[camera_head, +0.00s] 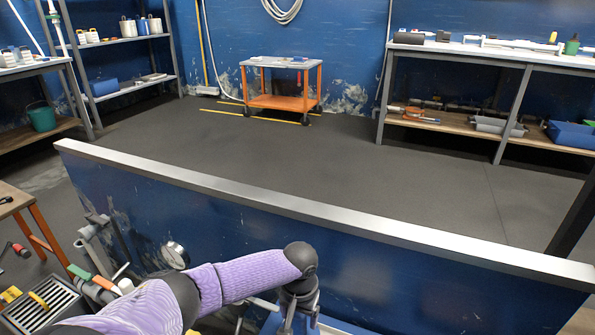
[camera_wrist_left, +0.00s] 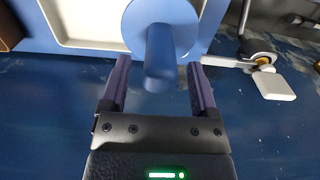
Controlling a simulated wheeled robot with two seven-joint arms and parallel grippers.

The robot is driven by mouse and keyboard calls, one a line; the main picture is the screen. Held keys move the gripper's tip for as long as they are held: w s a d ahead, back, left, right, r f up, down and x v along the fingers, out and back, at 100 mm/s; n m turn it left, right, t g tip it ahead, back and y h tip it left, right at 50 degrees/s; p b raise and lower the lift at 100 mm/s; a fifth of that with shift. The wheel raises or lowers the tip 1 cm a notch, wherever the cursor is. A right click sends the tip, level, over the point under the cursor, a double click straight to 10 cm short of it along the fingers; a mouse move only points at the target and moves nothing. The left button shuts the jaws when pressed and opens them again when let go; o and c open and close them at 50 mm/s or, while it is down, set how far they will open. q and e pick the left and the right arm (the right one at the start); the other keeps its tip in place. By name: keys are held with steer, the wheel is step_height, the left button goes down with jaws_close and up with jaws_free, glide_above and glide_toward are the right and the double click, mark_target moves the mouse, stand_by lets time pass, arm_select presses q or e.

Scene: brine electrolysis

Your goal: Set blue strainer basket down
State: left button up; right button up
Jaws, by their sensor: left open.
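A blue round post with a wider disc (camera_wrist_left: 160,70) shows in the left wrist view; it looks like the handle of the blue strainer basket, but the basket's body cannot be made out. My left gripper (camera_wrist_left: 160,85) is open, with one finger on each side of the post and a gap to each. My right gripper is not in view.
A blue-rimmed pale tray or panel (camera_wrist_left: 85,22) lies beyond the fingers. A white fitting with a brass part (camera_wrist_left: 265,68) is to the right. A metal-capped blue wall (camera_head: 330,215) runs just past my arm. A slotted metal tray (camera_head: 45,300) is at lower left.

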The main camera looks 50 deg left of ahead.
arm_select(q)
steer(key=shift+r+p, duration=0.3)
steer(key=shift+r, duration=0.55)
step_height(320, 180, up, 9)
steer(key=p, duration=0.6)
steer(key=shift+f, duration=0.3)
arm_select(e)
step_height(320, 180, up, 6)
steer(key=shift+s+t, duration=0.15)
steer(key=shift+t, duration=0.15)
arm_select(q)
steer(key=shift+f, duration=0.1)
